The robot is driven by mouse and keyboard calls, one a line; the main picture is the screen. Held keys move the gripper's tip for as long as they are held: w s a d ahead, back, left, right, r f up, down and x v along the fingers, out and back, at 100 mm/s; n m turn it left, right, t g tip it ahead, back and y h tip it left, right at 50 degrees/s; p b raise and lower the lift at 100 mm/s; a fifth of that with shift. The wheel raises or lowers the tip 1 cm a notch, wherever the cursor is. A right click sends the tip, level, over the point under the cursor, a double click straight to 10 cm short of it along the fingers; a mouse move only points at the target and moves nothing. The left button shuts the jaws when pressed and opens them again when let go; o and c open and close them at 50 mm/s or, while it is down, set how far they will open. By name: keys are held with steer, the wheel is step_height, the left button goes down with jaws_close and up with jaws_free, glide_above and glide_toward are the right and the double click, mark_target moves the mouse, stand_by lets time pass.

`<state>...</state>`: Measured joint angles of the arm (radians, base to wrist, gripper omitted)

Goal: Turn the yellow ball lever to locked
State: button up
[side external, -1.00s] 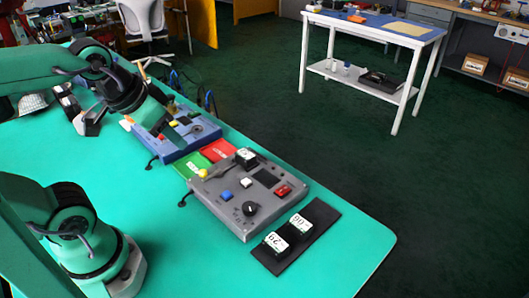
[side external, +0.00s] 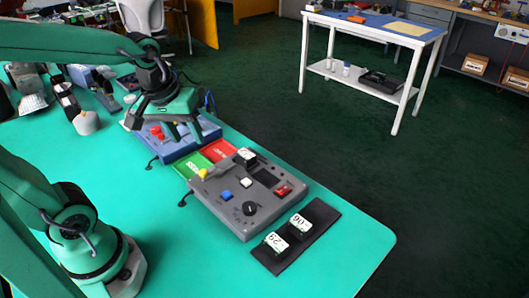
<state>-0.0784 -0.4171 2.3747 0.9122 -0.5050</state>
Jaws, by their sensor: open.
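The yellow ball lever (side external: 203,173) is at the left back corner of the grey control panel (side external: 232,211). Its grey arm appears to run toward the back right along the panel; any locked mark is too small to read. My gripper (side external: 186,133) is open and empty.
The grey panel also bears a black knob (side external: 250,208), a blue button (side external: 226,196), a red switch (side external: 284,190) and a white-topped block (side external: 246,157). Green (side external: 195,166) and red (side external: 218,151) plates lie behind it. A black tray (side external: 312,225) holds two numbered blocks. The front table is clear.

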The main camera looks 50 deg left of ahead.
mark_target(203, 171)
steer(key=shift+w+a+f+n+g, duration=0.55)
steer(key=shift+w+f+n, duration=0.2)
steer(key=shift+f+n, duration=0.55)
steer(key=shift+w+a+f+n+g, duration=0.6)
steer(key=shift+f+n, duration=0.45)
steer(key=shift+n, duration=0.45)
steer(key=shift+w+a+f+n+g, duration=0.5)
steer(key=shift+w+f+n, duration=0.35)
steer(key=shift+f+n, duration=0.45)
steer(key=shift+f, duration=3.75)
jaws_close()
